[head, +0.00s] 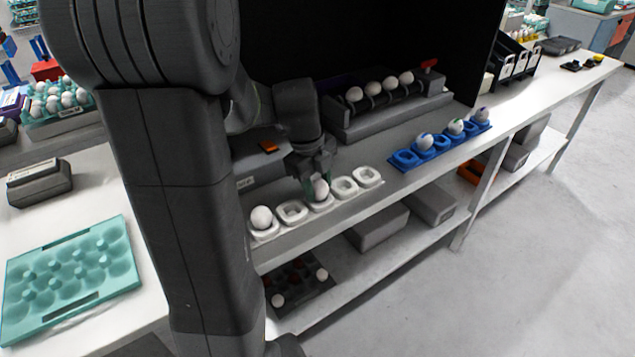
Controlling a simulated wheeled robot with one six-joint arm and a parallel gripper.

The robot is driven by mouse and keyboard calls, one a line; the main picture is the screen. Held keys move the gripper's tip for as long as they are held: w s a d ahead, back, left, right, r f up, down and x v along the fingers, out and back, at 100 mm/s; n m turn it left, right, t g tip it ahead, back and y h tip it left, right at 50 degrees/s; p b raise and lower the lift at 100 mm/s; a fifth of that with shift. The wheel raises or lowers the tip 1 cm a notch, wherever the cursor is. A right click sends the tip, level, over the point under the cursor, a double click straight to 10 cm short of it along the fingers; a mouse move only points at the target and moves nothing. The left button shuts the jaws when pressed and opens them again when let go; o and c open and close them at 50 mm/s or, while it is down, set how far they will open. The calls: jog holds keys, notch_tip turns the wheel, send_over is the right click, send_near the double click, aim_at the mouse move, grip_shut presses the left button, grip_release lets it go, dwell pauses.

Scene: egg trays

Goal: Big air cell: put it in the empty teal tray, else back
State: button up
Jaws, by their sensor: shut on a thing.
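My gripper (318,184) points down over the white row of egg cups (371,176) at the bench's front edge. It is shut on a pale egg (321,189) at the middle cup. I cannot tell whether the egg touches the cup. Another white egg (261,217) sits in the leftmost cup. The empty teal tray (72,278) lies on the white table at the left. No air cell can be made out on the held egg.
A grey rack (385,118) with several eggs stands behind, in front of black panels. A blue cup row (404,160) with marked eggs is at the right. A filled teal tray (64,122) stands far left. A dark tray (300,288) with eggs is on the lower shelf.

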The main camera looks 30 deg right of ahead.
jog(key=shift+f, duration=0.2)
jog(key=o, duration=0.7)
jog(key=shift+r, duration=0.1)
jog(key=r, duration=0.4)
jog(key=a+r, duration=0.1)
jog(key=r, duration=0.4)
jog(key=a+r+p, duration=0.1)
jog(key=r, duration=0.3)
jog(key=shift+w+a+r, duration=0.15)
jog(key=shift+w+r, duration=0.05)
jog(key=shift+w, duration=0.2)
jog(key=shift+f, duration=0.1)
jog(key=f, duration=0.4)
jog(key=d+f, duration=0.1)
jog(key=f, duration=0.4)
jog(key=d+f+b, duration=0.1)
jog(key=f, duration=0.3)
jog(key=shift+s+d+f, duration=0.15)
jog(key=shift+s+d, duration=0.05)
jog(key=shift+s, duration=0.2)
